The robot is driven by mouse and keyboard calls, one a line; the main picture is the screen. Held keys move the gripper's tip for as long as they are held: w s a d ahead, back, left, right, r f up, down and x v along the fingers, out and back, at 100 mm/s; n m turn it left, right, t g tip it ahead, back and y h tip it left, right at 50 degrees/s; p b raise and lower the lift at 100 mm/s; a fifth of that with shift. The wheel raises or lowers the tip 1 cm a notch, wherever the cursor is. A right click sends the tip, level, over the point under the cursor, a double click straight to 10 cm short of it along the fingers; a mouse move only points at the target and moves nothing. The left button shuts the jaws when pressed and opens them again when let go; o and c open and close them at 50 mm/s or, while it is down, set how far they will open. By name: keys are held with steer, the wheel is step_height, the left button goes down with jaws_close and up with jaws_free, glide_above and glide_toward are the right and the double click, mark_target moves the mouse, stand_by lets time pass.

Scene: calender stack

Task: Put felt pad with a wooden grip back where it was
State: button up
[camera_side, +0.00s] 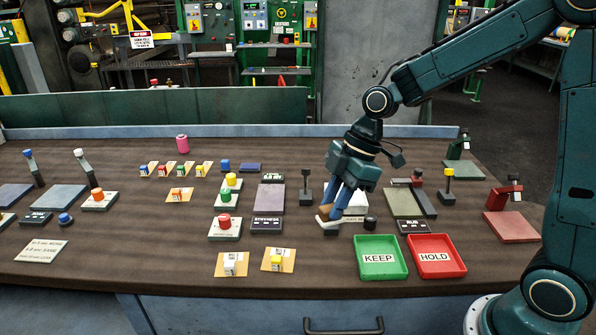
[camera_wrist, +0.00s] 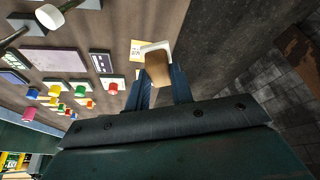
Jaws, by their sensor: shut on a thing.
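My gripper (camera_side: 338,200) is shut on the brown wooden grip (camera_side: 327,208) of the felt pad. The white felt (camera_side: 325,223) shows at its lower end, tilted, close over the bench; I cannot tell if it touches anything. In the wrist view, the wooden grip (camera_wrist: 157,68) sits between the blue fingers of my gripper (camera_wrist: 159,85), and a white edge of felt (camera_wrist: 150,47) shows beyond it. A pale plate (camera_side: 358,202) lies just right of and behind the fingers, partly hidden by them.
A green KEEP tray (camera_side: 366,272) and a red HOLD tray (camera_side: 421,272) lie at front right. A dark upright stamp (camera_side: 305,188) stands left of my gripper, and a small black knob (camera_side: 370,223) right of it. Several button blocks lie further left. Bare bench (camera_side: 318,262) lies left of the KEEP tray.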

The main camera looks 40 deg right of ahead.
step_height(320, 180, down, 8)
steer(key=shift+f, duration=0.1)
steer(key=shift+f, duration=1.9)
steer(key=shift+f, duration=0.15)
steer(key=o, duration=0.9)
steer(key=shift+o, duration=0.2)
